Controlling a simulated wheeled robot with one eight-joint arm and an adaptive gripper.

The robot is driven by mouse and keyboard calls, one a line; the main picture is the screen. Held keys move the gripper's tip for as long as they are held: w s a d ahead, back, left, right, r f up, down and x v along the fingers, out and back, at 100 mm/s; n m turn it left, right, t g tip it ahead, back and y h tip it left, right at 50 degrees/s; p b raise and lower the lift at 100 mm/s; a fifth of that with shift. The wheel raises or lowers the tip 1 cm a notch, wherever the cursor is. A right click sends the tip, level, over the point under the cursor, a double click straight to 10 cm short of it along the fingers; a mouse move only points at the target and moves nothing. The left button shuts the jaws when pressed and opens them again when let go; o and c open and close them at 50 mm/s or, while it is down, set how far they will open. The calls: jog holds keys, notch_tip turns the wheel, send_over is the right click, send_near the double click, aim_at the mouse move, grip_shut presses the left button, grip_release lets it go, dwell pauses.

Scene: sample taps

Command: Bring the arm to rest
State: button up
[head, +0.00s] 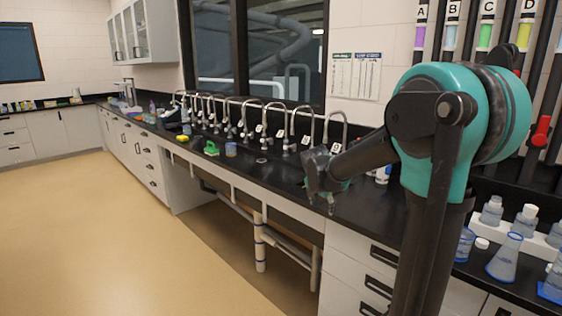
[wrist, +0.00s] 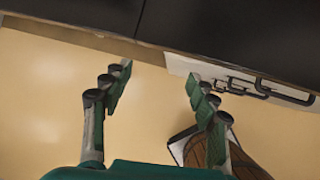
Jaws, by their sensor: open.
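My gripper (wrist: 156,82) is open and empty in the wrist view. In the head view my gripper (head: 327,196) hangs at the end of my teal and dark arm, in front of the black counter's front edge. My arm is bent, with its forearm reaching left and down from the large teal joint. The fingertips are small and partly dark in the head view.
The black counter (head: 300,172) carries a row of several curved taps (head: 247,118). A green object (head: 211,148) and a blue-rimmed beaker (head: 231,149) stand on it. Flasks (head: 505,258) stand at the lower right. White drawers (head: 360,262) lie below. The tan floor (head: 90,230) at left is clear.

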jog(key=s+d+f+m, duration=0.1)
jog(key=s+f+m, duration=0.3)
jog(key=s+m, duration=0.5)
jog(key=s+d+f+m+g+y, duration=0.1)
jog(key=s+d+f+m, duration=0.1)
jog(key=s+f+m, duration=0.3)
jog(key=s+d+f+m+y, duration=0.1)
jog(key=s+f+m, duration=0.3)
jog(key=s+m, duration=0.9)
jog(key=shift+s+d+f+g, duration=0.25)
jog(key=shift+s+g, duration=0.05)
jog(key=shift+s, duration=0.65)
jog(key=shift+c, duration=0.3)
